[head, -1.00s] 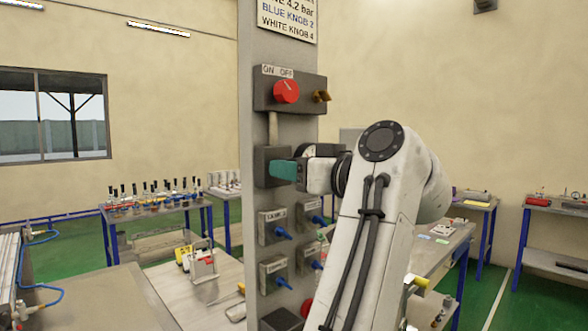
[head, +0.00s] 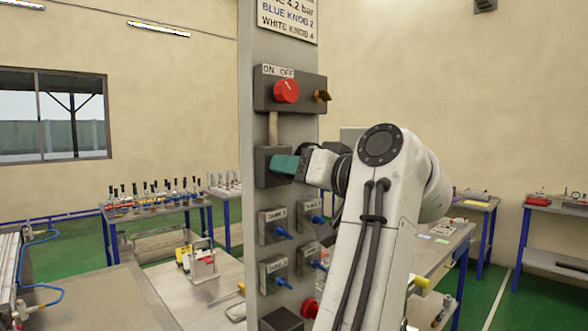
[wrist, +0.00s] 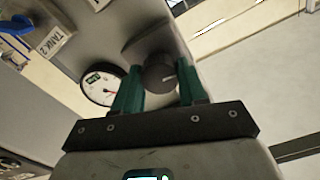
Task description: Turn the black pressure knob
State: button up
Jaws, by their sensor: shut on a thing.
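The black pressure knob (wrist: 158,74) shows in the wrist view between the two green fingers of my gripper (wrist: 160,92). The fingers are shut on the knob, one on each side. A light mark shows on the knob's face. In the head view my gripper (head: 286,164) reaches the dark box (head: 264,167) on the grey column, and the knob is hidden behind the fingers.
Below are several blue-handled valves (head: 283,233) on grey plates. A red button (head: 309,308) sits low on the column (head: 255,220).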

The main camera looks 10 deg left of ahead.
jog(key=shift+m+p, duration=0.7)
jog(key=shift+m, duration=2.8)
jog(key=shift+f, duration=0.1)
jog(key=o, duration=1.1)
jog(key=shift+c, duration=0.2)
jog(key=b+v, duration=0.3)
jog(key=v, duration=0.7)
jog(key=shift+s+d+b, duration=0.2)
jog(key=shift+d+b, duration=0.15)
